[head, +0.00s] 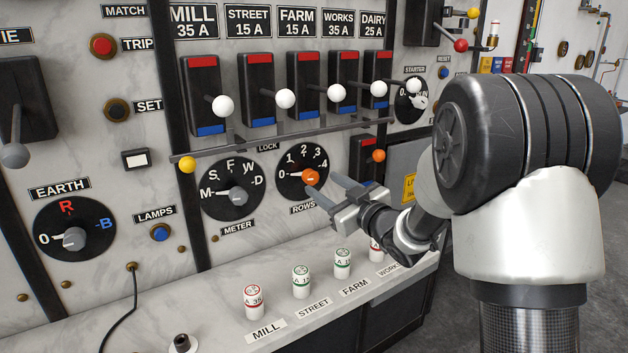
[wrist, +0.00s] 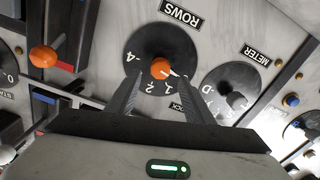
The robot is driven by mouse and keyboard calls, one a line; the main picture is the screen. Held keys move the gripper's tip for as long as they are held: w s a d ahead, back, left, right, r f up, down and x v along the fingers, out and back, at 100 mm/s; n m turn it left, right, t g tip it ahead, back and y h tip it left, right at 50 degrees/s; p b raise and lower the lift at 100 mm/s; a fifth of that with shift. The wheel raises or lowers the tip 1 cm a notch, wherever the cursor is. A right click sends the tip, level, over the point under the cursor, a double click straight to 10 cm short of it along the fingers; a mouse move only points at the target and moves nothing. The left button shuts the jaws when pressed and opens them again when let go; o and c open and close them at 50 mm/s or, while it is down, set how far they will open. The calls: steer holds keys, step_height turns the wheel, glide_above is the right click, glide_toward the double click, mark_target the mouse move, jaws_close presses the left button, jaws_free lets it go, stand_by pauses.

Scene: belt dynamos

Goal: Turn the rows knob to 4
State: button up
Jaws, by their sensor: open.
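The rows knob (head: 311,177) is a small orange knob at the middle of a round black dial (head: 293,187) marked 0 to 4, above the ROWS label. It also shows in the wrist view (wrist: 160,68), where the dial appears upside down. The knob's white pointer seems to aim at the 0 end, away from the 4. My gripper (head: 324,187) is open and empty, just right of and in front of the knob. In the wrist view its two fingertips (wrist: 158,77) lie on either side of the knob; contact cannot be told.
The meter dial (head: 238,188) is left of the rows dial. Several fuse holders stand on the ledge below (head: 215,285). An orange-balled lever (wrist: 43,57) is near in the wrist view.

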mark_target(313, 178)
steer(key=x, duration=0.5)
steer(key=shift+w+a, duration=0.2)
steer(key=shift+w, duration=0.15)
steer(key=c, duration=1.1)
steer(key=shift+o, duration=0.2)
